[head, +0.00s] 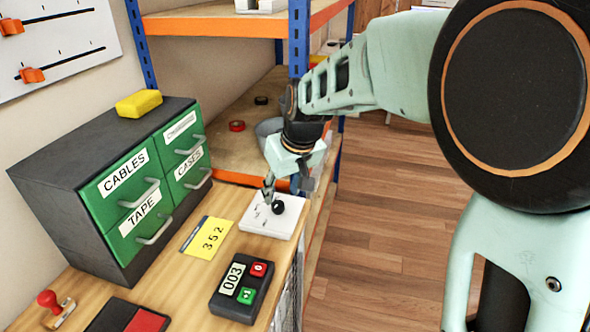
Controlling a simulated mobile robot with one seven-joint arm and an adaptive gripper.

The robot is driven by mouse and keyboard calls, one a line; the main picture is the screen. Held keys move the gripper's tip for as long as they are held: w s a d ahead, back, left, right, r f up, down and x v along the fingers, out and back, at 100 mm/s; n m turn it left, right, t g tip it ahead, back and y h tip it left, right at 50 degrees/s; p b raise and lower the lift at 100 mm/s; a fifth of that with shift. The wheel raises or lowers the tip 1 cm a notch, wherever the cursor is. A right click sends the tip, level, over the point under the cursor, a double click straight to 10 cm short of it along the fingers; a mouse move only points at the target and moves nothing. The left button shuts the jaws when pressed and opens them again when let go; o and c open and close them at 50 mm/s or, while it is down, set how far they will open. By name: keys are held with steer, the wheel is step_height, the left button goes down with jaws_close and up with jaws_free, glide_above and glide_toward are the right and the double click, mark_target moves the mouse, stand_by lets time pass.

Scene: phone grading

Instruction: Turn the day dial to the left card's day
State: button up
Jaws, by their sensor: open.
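The day dial is a white plate (262,222) with a round black knob (278,208), lying at the right edge of the wooden bench. Small dark marks are on the plate left of the knob, too small to read. My gripper (272,191) points down just above and behind the knob, with its jaws open. It is close to the knob, but I cannot tell whether it touches. A yellow card (208,237) reading "352" lies left of the dial. No day name is readable on it, and I see no second card.
A grey cabinet (60,200) with green drawers stands at the left, a yellow block (139,103) on top. A counter box (241,287) reading "003" sits in front of the dial. A stamp (56,308) lies at front left. Shelving (215,140) stands behind; open floor is right.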

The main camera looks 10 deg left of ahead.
mark_target(278, 204)
steer(key=x, duration=0.5)
steer(key=shift+w+a+f, duration=0.1)
steer(key=shift+w+f, duration=0.05)
steer(key=shift+f, duration=0.1)
jaws_close()
